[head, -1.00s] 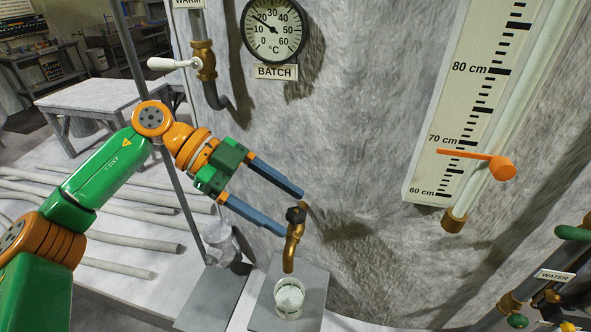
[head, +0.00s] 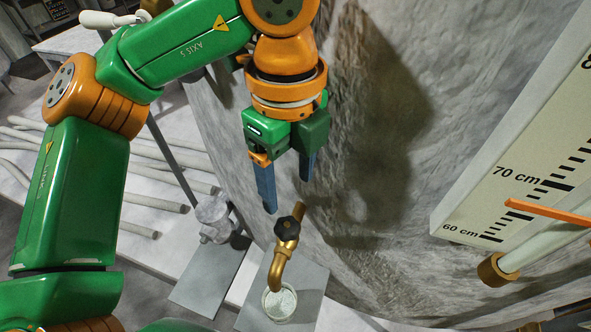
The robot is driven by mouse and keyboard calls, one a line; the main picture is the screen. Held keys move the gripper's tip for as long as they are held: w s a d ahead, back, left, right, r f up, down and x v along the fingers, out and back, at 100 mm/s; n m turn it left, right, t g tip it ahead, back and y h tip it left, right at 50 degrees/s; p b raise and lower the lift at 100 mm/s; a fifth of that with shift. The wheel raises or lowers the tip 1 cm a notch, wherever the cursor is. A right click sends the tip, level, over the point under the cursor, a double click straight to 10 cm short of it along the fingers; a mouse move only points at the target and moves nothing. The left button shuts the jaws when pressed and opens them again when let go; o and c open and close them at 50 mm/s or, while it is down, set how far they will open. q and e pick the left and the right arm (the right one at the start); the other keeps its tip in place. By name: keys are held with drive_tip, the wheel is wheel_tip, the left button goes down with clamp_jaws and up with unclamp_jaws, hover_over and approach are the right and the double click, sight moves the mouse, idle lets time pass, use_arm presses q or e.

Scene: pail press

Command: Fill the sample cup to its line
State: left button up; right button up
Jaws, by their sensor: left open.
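The sample cup (head: 279,304) is a small clear cup with pale whitish contents. It stands upright under the spout of a brass tap (head: 279,268). Its fill line and exact level are too small to make out, and no stream clearly shows. The tap has a black knob (head: 289,224) on top. My left gripper (head: 288,194) points down with its two blue fingers apart and empty. Its fingertips appear just above the knob, not around it. My right gripper is not in view.
The cup stands on a grey plate (head: 308,299) against the rough grey vessel wall (head: 385,150). A level scale (head: 510,195) with an orange pointer (head: 548,212) is at right. Pale pipes (head: 150,203) lie at left.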

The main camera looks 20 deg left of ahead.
sight(287, 224)
use_arm(q)
drive_tip(key=f+b, duration=0.1)
drive_tip(key=s+f+b, duration=0.2)
drive_tip(key=shift+s+f, duration=0.25)
drive_tip(key=shift+f, duration=0.15)
drive_tip(key=f+b, duration=0.2)
drive_tip(key=w+f+b, duration=0.1)
drive_tip(key=f, duration=0.2)
drive_tip(key=shift+w+f+b, duration=0.15)
drive_tip(key=shift+w+b, duration=0.05)
drive_tip(key=shift+b, duration=0.15)
drive_tip(key=shift+r+p, duration=0.35)
drive_tip(key=c, duration=0.3)
drive_tip(key=shift+s+r, duration=0.1)
drive_tip(key=shift+s, duration=0.1)
drive_tip(key=c, duration=0.5)
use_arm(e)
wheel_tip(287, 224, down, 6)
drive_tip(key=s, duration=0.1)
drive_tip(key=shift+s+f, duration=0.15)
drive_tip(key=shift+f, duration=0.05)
use_arm(q)
drive_tip(key=shift+o, duration=0.2)
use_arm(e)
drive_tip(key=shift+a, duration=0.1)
